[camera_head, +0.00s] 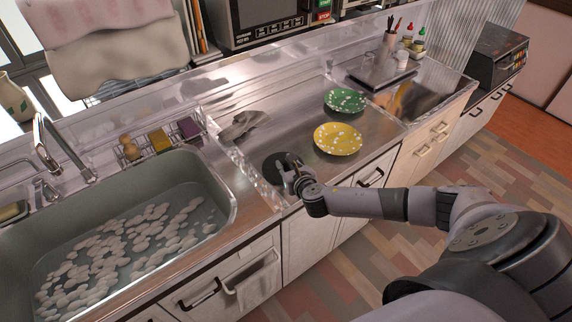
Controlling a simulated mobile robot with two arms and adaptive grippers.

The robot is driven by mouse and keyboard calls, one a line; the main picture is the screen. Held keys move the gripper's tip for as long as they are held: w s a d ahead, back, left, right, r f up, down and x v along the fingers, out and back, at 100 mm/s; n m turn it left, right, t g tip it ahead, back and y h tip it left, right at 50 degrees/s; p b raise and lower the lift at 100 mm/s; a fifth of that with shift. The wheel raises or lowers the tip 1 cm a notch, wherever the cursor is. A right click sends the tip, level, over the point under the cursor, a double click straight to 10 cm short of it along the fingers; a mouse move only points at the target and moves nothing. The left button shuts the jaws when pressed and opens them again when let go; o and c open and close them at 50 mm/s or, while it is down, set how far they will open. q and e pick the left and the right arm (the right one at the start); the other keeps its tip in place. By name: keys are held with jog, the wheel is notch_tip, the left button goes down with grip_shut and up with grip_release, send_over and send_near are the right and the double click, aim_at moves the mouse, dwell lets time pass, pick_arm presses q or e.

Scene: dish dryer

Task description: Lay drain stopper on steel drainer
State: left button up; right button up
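A dark round disc, which looks like the drain stopper (272,167), is at the front left of the steel drainer (290,125). It looks flat, but I cannot tell whether it rests on the metal or sits slightly above it. My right gripper (289,168) is at the disc's right side, with its fingers over or against the edge. The fingers are small and overlap the dark disc, so their opening and any hold on it are unclear. My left gripper is not in view.
A yellow plate (338,139) and a green plate (345,101) lie on the drainer, right of the disc. A crumpled grey cloth (244,124) lies behind it. The sink (222,205) with water and white foam is at left. A wire rack (160,146) holds sponges.

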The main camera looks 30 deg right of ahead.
jog(key=o, duration=0.4)
jog(key=shift+o, duration=0.2)
jog(key=shift+r, duration=0.15)
jog(key=shift+s+r, duration=0.1)
jog(key=v, duration=1.2)
